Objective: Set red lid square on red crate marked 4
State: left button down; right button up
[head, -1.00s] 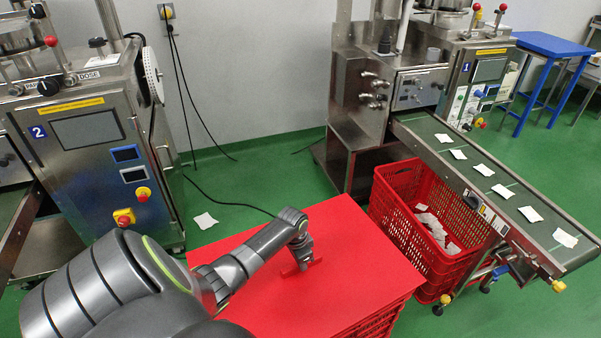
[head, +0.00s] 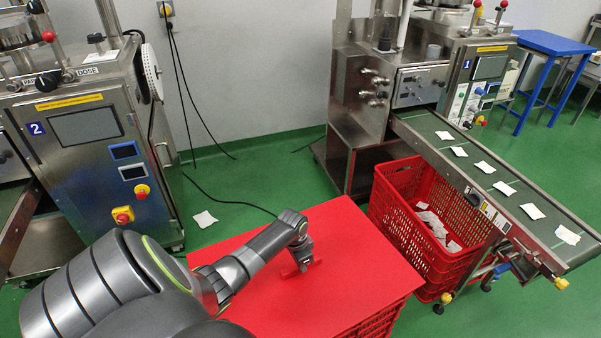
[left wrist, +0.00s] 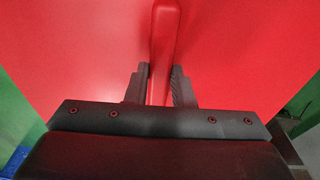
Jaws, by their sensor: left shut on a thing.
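The red lid (head: 355,255) is a flat red panel lying over a red crate (head: 372,326), whose slatted side shows below the lid's front right edge. The lid looks about level and lined up with the crate on that side; its other edges are partly behind my arm. My left gripper (head: 301,268) is over the lid's middle, shut on the lid's raised red handle. In the left wrist view the handle (left wrist: 165,40) stands between the two dark fingers (left wrist: 160,88). The number on the crate is not visible. My right gripper is not in view.
An open red crate (head: 385,210) with white teabags stands right of the lid, under the end of a conveyor (head: 490,180) carrying several teabags. Machine 2 (head: 90,140) stands at left. One teabag (head: 205,219) lies on the green floor.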

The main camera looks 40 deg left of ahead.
aim_at(294, 267)
pick_arm(q)
jog(key=shift+f, duration=0.2)
jog(key=c, duration=1.2)
grip_release()
jog(key=shift+o, duration=0.2)
notch_tip(294, 267, up, 17)
jog(key=s+p, duration=0.2)
jog(key=shift+a+r+p, duration=0.2)
jog(key=shift+a+p, duration=0.15)
